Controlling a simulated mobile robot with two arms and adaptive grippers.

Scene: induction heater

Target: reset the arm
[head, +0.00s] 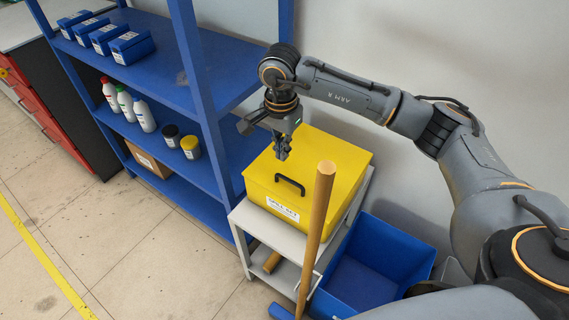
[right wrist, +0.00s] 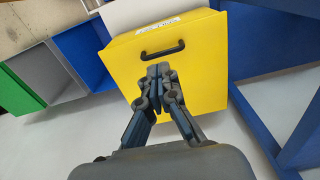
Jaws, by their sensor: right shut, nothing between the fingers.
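My right arm reaches in from the right in the head view. Its gripper (head: 283,150) is shut and empty, pointing down over the yellow box (head: 335,165). In the right wrist view the shut fingers (right wrist: 158,72) show in front of the same yellow box (right wrist: 205,65), close to its black handle (right wrist: 163,51). The fingers are not around the handle; whether they touch the box I cannot tell. My left gripper is in neither view.
The yellow box stands on a grey cart (head: 248,217) beside a blue shelf (head: 205,95) with bottles and small blue boxes. A wooden pole (head: 318,215) stands upright in front. A blue bin (head: 385,255) is on the floor at right. The floor at left is clear.

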